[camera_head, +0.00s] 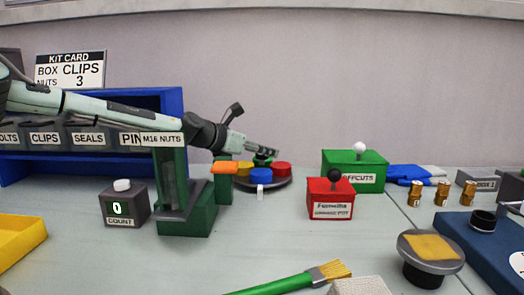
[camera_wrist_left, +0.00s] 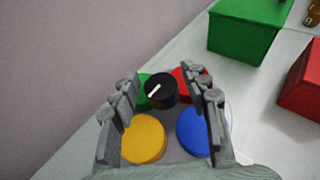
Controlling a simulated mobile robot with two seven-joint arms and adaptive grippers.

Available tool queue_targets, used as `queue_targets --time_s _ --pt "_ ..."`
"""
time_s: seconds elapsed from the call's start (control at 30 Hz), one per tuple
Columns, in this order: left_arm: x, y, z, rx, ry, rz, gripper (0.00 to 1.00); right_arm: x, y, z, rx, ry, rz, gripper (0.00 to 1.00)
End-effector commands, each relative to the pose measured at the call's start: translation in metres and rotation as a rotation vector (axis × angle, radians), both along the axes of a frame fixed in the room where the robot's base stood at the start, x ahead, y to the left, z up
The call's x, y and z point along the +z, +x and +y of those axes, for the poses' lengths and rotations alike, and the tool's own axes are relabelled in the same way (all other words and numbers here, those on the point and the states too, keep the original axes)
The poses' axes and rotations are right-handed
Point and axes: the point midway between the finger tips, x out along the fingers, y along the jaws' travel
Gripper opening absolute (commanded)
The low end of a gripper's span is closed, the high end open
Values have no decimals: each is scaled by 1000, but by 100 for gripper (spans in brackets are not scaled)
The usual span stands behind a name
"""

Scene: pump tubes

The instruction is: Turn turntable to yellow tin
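The turntable (camera_head: 284,184) is a dark disc at the back of the bench, carrying a yellow tin (camera_head: 243,169), a blue tin (camera_head: 264,176), a red tin (camera_head: 282,169) and a green tin (camera_head: 262,160). My left gripper (camera_head: 273,152) is over it. In the left wrist view its spread fingers are on either side of a black knob (camera_wrist_left: 162,91) with a white line, apart from it. The yellow tin (camera_wrist_left: 143,139) is lower left there, the blue tin (camera_wrist_left: 194,132) lower right; green and red are partly hidden behind the fingers. My right gripper is not in view.
A small white-and-blue post (camera_head: 260,191) stands at the turntable's front. A green stand with an orange top (camera_head: 225,169) is close on the left. A green box (camera_head: 353,172) and a red box (camera_head: 330,200) stand to the right. A brush (camera_head: 300,280) lies in front.

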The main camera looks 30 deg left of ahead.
Motion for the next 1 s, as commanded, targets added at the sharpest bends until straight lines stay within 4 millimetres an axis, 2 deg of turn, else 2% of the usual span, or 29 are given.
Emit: queue_targets --time_s 0.03,0.33,0.67,0.8,1.0 --pt "0 0 0 0 0 0 36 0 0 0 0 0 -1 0" --pt "0 0 0 0 0 0 0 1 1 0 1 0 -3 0" --pt "1 1 -3 26 4 3 0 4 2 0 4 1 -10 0" --pt "2 0 -4 120 6 7 0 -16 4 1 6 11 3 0" --pt "0 0 -3 232 2 5 0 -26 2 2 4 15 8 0"
